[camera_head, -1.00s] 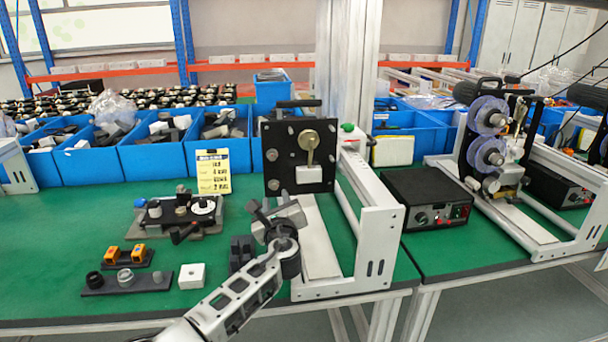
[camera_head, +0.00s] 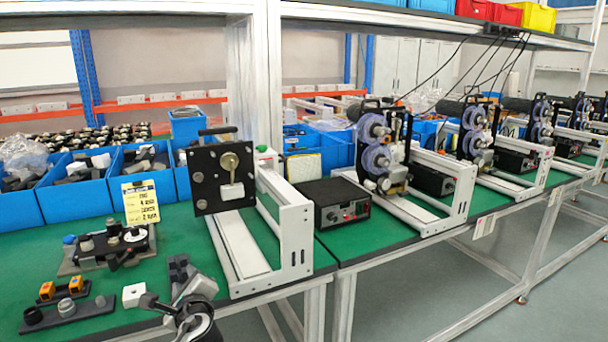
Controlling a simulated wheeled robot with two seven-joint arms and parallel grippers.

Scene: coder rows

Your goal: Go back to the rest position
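My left gripper (camera_head: 172,290) is at the bottom of the head view, over the front edge of the green table (camera_head: 25,245). Its two fingers, one dark and one grey, stand apart with nothing visible between them. It is just right of a small white block (camera_head: 133,294) and in front of a dark block (camera_head: 178,268); whether it touches the dark block I cannot tell. Most of my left arm is below the picture. My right gripper is not in view.
A white frame with a black plate (camera_head: 218,172) stands right of my gripper. A black control box (camera_head: 335,202) and several reel machines (camera_head: 380,150) line the table to the right. Blue bins (camera_head: 75,192) stand behind. The floor (camera_head: 430,300) at lower right is clear.

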